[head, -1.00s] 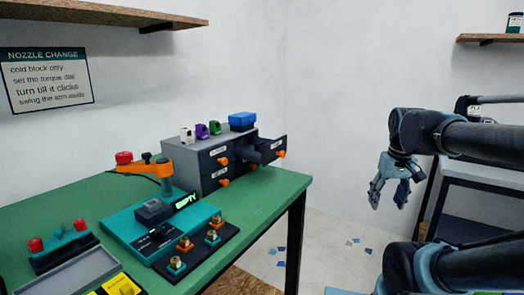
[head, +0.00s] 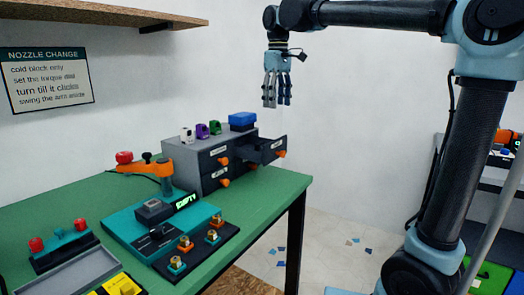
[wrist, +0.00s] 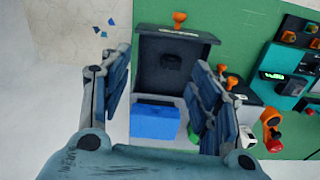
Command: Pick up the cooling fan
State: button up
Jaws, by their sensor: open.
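The top right drawer (head: 268,146) of the grey cabinet is pulled open. In the wrist view a small black object (wrist: 172,64) lies in the open drawer (wrist: 150,80); it looks like the cooling fan, but it is dark on dark and its details are unclear. In the head view the drawer's inside is too dark to make it out. My gripper (head: 277,104) is open and empty, pointing down, high above the drawer and apart from it. In the wrist view its fingers (wrist: 158,62) stand on either side of the drawer.
A blue box (head: 242,120) and white, purple and green items stand on the cabinet (head: 190,155). The green bench (head: 90,205) also holds a teal nozzle station (head: 125,225). A shelf (head: 110,12) hangs on the wall at upper left.

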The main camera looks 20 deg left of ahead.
jog(key=r+n, duration=0.1)
send_over(261, 143)
jog(key=d, duration=0.1)
jog(key=f, duration=1.1)
jog(key=a+f, duration=0.1)
jog(key=f, duration=0.4)
jog(key=shift+w+f, duration=0.1)
jog(key=shift+f, duration=0.3)
jog(key=c, duration=0.9)
